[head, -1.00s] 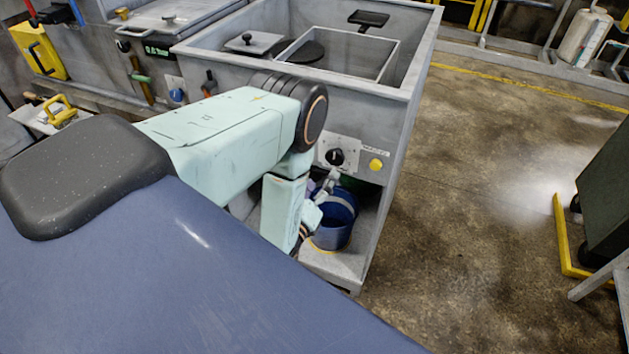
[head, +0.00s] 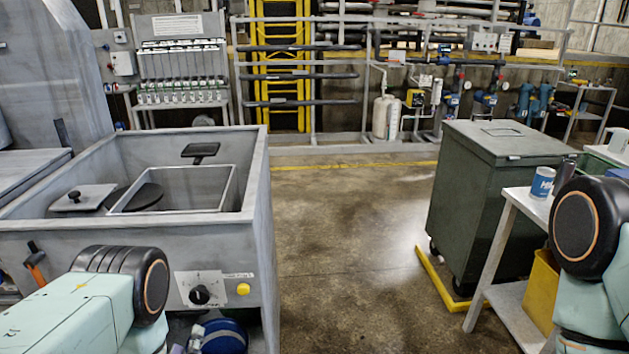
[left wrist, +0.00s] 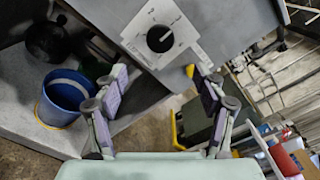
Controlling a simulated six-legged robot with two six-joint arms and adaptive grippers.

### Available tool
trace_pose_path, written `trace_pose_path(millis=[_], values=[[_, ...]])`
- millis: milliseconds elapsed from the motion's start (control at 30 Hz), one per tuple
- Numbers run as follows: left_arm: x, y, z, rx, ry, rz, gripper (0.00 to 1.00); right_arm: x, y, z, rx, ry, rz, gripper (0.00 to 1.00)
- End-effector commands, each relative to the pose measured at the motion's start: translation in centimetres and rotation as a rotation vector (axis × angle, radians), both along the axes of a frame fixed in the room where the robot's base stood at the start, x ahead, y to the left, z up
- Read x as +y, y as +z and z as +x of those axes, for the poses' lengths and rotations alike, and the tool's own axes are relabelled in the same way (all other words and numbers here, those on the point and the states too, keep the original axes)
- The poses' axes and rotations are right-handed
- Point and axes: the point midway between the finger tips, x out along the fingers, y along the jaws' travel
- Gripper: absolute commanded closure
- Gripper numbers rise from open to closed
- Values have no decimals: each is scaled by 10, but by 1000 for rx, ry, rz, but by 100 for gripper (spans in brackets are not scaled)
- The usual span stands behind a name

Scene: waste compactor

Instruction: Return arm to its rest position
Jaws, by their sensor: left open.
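My left arm comes in at the lower left of the head view. Its left gripper (head: 190,341) is only partly seen at the bottom edge, in front of the grey compactor (head: 256,220). In the left wrist view the left gripper (left wrist: 162,84) is open, with nothing between its fingers. Beyond the fingers is the panel with a black knob (left wrist: 160,39), which also shows in the head view (head: 200,294). A blue bucket (left wrist: 62,92) stands on the grey lower shelf, left of the fingers. My right arm shows at the right edge; its gripper is outside the view.
The compactor's yellow button (head: 243,289) is right of the knob. A dark green wheeled bin (head: 480,200) stands at right behind a small table (head: 522,203) with a blue-and-white can (head: 542,183). The floor (head: 340,250) between compactor and bin is clear.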

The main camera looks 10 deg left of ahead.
Motion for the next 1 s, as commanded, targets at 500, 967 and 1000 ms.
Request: trace_pose_path(millis=[500,967,1000], values=[[-19,-107,-71,299,295,-1050,30,0,-6,0,0,0,0,100],[-75,-170,-221,488,1191,-1742,30,0,-47,0,0,0,0,100],[-80,-170,-236,489,1288,-1765,30,0,-52,0,0,0,0,100]])
